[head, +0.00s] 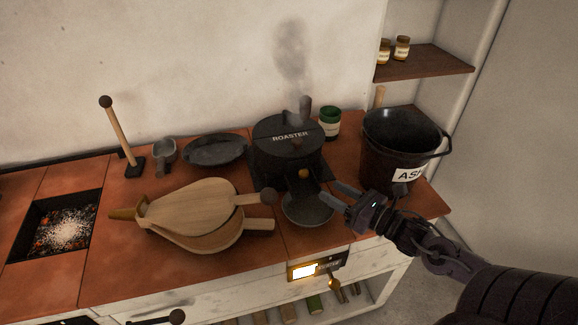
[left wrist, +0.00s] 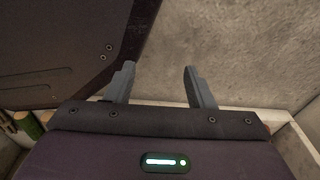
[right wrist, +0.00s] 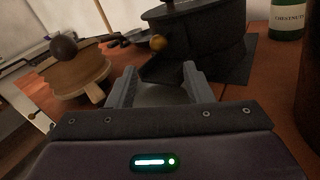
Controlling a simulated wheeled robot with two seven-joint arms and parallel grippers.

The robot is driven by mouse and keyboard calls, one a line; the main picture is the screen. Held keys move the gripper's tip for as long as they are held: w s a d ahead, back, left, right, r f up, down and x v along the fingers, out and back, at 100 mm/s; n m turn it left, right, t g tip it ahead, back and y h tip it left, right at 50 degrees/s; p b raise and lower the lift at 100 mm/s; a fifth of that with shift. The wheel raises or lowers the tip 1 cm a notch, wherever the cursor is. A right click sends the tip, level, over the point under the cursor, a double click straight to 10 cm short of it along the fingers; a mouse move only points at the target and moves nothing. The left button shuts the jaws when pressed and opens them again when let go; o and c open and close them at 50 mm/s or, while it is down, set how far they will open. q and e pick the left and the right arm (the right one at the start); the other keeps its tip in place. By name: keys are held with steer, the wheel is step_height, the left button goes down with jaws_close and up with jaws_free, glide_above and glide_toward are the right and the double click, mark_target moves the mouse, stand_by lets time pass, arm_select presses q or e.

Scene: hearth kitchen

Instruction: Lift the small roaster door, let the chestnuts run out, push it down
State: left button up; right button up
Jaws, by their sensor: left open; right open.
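The black roaster (head: 290,135) stands at the back of the tiled counter, with smoke above it. A round brass-coloured knob (head: 304,173) sits low on its front; it also shows in the right wrist view (right wrist: 158,43). A dark round dish (head: 308,209) lies below the knob. I see no loose chestnuts. My right gripper (head: 340,198) is open and empty, to the right of the knob and apart from it. In the right wrist view its fingers (right wrist: 158,72) point toward the roaster front. My left gripper (left wrist: 158,70) is open and empty, away from the roaster.
Wooden bellows (head: 200,215) lie left of the dish. A black ash bucket (head: 400,145) stands close behind my right gripper. A green chestnut jar (head: 329,123) stands beside the roaster. An ember pit (head: 88,198) is at the left.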

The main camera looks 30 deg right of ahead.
mark_target(302, 174)
steer(key=shift+r+x, duration=0.25)
steer(key=shift+x, duration=0.9)
steer(key=shift+b+x, duration=0.4)
steer(key=shift+x, duration=2.4)
jaws_close()
